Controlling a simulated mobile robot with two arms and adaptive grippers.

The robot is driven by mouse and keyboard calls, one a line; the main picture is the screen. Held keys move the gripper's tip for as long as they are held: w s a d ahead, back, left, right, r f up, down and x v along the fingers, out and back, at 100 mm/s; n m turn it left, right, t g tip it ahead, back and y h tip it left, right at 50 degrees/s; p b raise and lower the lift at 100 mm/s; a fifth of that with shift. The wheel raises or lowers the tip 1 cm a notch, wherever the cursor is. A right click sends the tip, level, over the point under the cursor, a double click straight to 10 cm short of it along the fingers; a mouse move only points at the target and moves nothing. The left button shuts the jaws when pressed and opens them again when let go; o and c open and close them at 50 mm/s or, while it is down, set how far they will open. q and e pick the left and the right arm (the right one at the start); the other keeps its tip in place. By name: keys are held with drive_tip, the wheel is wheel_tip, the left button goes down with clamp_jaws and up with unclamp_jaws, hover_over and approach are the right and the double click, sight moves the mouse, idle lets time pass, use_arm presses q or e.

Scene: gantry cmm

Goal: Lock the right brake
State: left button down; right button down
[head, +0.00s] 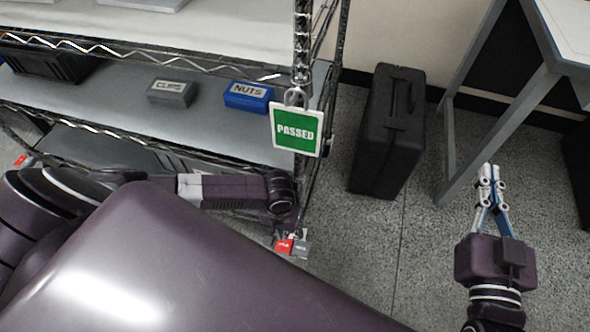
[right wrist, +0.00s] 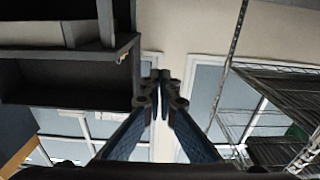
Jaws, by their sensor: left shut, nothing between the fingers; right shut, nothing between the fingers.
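The right brake (head: 285,246) is a red tab beside a grey tab (head: 301,249), low at the near right foot of the wire shelf rack in the head view. The lettering on the tabs is too small to read. My left gripper (head: 285,222) is dark and partly hidden, just above the tabs; it holds nothing, and I cannot tell whether it touches them. My right gripper (head: 490,178) is shut and empty, over the floor at the right. In the right wrist view its fingertips (right wrist: 160,90) meet, far from the brake.
Another red tab (head: 23,160) shows at the rack's left. A green PASSED sign (head: 298,143) hangs on the rack post above the brake. A black case (head: 389,135) stands right of the rack. A grey table leg (head: 497,136) is near my right gripper. Floor between is clear.

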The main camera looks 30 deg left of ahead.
drive_tip(key=s+d+f+g+h+p, duration=0.1)
drive_tip(key=s+d+f+g, duration=0.1)
drive_tip(key=s+f+g, duration=0.2)
drive_tip(key=s+d+f+g+h+p, duration=0.1)
drive_tip(key=s+f+g, duration=0.3)
drive_tip(key=f, duration=0.7)
drive_tip(key=shift+d+f+g+p, duration=0.15)
drive_tip(key=shift+d+g+p, duration=0.15)
drive_tip(key=shift+d+p, duration=0.3)
idle(0.3)
drive_tip(key=shift+a, duration=0.1)
idle(0.7)
